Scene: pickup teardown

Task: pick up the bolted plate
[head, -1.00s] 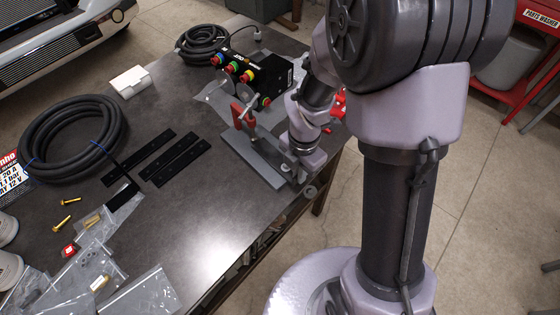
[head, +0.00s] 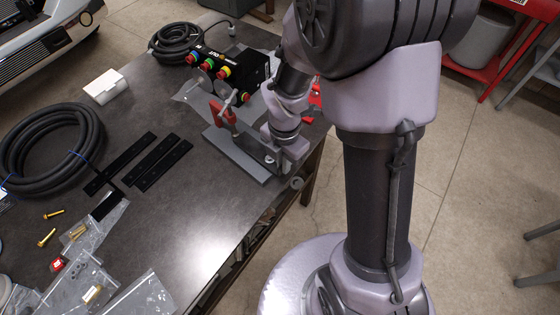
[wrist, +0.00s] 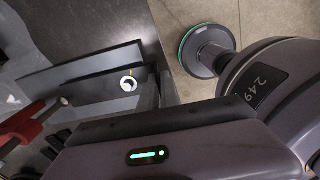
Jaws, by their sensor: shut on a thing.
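The bolted plate (head: 237,155), a flat grey metal piece, sits at the right edge of the dark table. A red-handled clamp (head: 222,115) stands over it. My gripper (head: 274,163) is at the plate's right end, shut on it; the arm partly hides the contact. In the wrist view, the grey plate (wrist: 85,66) runs beside my gripper, with a pale round bolt or washer (wrist: 128,83) on it. The red clamp handle (wrist: 28,122) shows at the lower left.
A black control box (head: 240,75) with coloured buttons stands behind the clamp. Black strips (head: 150,165), a coiled hose (head: 48,150) and plastic bags (head: 85,285) lie to the left. The table's front right edge (head: 245,245) is close to my base. The table middle is fairly clear.

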